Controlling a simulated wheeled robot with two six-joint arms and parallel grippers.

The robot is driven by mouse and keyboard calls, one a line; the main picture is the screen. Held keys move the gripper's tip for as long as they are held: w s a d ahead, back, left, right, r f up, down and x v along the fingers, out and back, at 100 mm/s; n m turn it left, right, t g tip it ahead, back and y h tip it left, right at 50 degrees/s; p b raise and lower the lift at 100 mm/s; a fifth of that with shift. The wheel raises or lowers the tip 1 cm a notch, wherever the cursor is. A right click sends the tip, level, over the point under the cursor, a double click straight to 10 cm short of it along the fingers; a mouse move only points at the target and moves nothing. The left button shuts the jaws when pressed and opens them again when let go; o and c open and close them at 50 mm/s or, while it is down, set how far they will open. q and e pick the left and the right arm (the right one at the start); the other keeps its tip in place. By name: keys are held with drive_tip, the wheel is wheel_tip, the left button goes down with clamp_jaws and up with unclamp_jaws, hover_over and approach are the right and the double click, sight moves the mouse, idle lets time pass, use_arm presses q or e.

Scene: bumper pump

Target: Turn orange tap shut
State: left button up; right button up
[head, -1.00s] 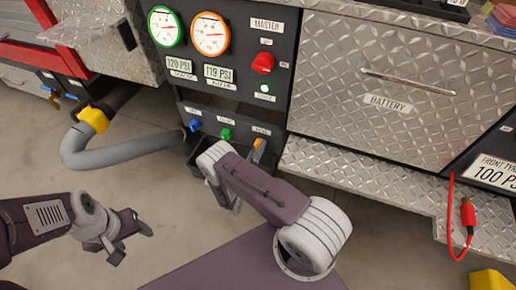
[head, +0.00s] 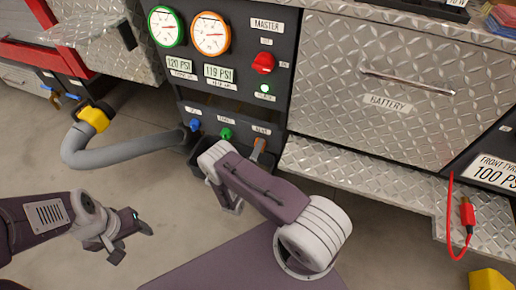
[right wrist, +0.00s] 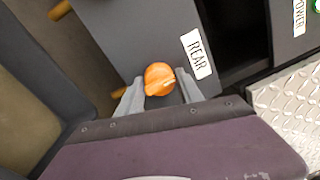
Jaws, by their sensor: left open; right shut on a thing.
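The orange tap (head: 259,146) is on the lower right of the dark pump panel, right of a blue tap (head: 195,125) and a green tap (head: 226,134). In the right wrist view its round orange knob (right wrist: 160,78) sits beside a REAR label (right wrist: 196,54), with a pale mark on its face. My right gripper (right wrist: 160,92) is shut on the orange tap, one grey finger on each side. In the head view my right arm hides most of that gripper. My left gripper (head: 131,243) is open and empty over the floor at the left.
Two gauges (head: 210,33), a red master knob (head: 263,63) and a lit green lamp (head: 265,88) are higher on the panel. A grey hose (head: 110,152) curves left of it. A metal battery drawer (head: 400,100) is to the right. A red cable (head: 467,212) hangs far right.

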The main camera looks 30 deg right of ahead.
drive_tip(key=shift+a+f, duration=0.1)
drive_tip(key=shift+f, duration=0.1)
drive_tip(key=o, duration=1.3)
drive_tip(key=p+v, duration=0.3)
drive_tip(key=v, duration=0.6)
drive_tip(key=shift+a, duration=0.1)
